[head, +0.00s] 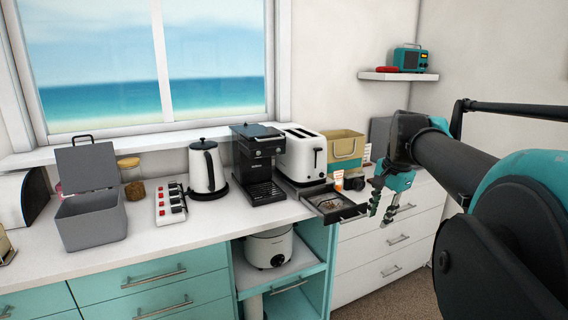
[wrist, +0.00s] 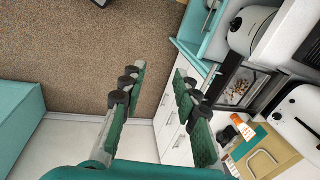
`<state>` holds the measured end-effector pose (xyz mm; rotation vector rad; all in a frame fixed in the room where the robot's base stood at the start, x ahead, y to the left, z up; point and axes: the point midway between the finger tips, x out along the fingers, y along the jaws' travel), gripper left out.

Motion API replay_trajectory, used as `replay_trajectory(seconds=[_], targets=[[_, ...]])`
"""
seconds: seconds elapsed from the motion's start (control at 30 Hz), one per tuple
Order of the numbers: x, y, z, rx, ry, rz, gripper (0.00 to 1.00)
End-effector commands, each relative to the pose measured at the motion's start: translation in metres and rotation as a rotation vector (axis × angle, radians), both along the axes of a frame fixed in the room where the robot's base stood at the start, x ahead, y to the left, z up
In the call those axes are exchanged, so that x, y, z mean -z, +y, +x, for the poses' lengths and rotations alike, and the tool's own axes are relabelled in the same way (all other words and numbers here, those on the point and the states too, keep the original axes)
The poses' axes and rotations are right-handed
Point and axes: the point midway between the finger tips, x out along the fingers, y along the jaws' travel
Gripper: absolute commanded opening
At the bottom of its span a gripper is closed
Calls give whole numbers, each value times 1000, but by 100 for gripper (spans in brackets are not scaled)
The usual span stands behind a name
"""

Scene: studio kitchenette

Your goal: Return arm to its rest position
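My gripper (head: 381,210) hangs at the end of my arm on the right of the head view, its fingers pointing down in front of the white drawer unit (head: 392,238). In the wrist view its green-padded fingers (wrist: 157,92) stand apart with nothing between them, and carpet and drawer fronts show beyond. My arm reaches in from the right edge of the head view and hides part of the right-hand wall and drawers.
Close left of my gripper, a dark tray of small brown bits (head: 335,203) juts over the counter edge, with an orange-and-white tube (head: 339,181) near it. A toaster (head: 302,154), coffee maker (head: 258,160), kettle (head: 206,168) and open grey box (head: 90,215) line the counter. Carpet (wrist: 95,55) is clear.

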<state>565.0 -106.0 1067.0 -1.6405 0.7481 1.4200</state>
Motion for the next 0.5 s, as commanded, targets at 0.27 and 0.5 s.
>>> replay_trajectory(seconds=[0.27, 0.5], targets=[[41, 10, 1, -144, -32, -45, 31], [98, 26, -5, -360, -78, -116, 31]])
